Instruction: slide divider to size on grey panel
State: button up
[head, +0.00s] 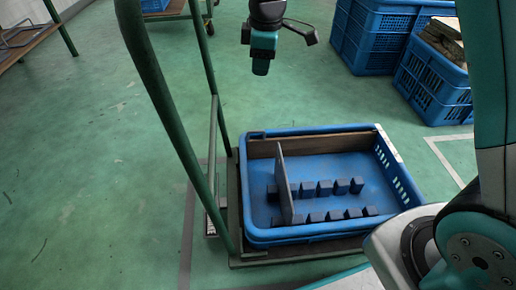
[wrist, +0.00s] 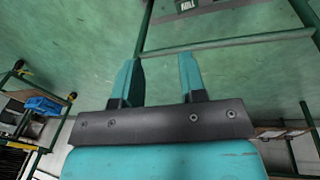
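A blue tray (head: 310,235) sits low on a wheeled frame in the head view. A thin grey panel (head: 284,185) stands upright, slightly tilted, across the left part of the tray. Two rows of dark blue blocks (head: 325,188) run along the tray floor, mostly right of the panel. My gripper (head: 260,68) hangs above and behind the tray, well apart from the panel. In the wrist view its two teal fingers (wrist: 158,62) are spread with nothing between them. The tray and panel are not clearly visible in the wrist view.
A green tube frame (head: 165,100) rises at the tray's left. Stacked blue crates (head: 375,40) stand at the back right, another crate (head: 437,92) beside them. Green floor is open behind the tray and to the left.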

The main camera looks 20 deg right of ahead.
jog(key=n+b, duration=0.1)
jog(key=b, duration=0.6)
send_near(258, 131)
jog(key=shift+h, duration=0.4)
jog(key=f+b, duration=0.2)
jog(key=b, duration=0.1)
jog(key=w+f+b, duration=0.1)
jog(key=f+b, duration=0.5)
jog(key=shift+w+a+f, duration=0.15)
jog(key=shift+w, duration=0.1)
grip_shut()
jog(key=shift+n, duration=0.3)
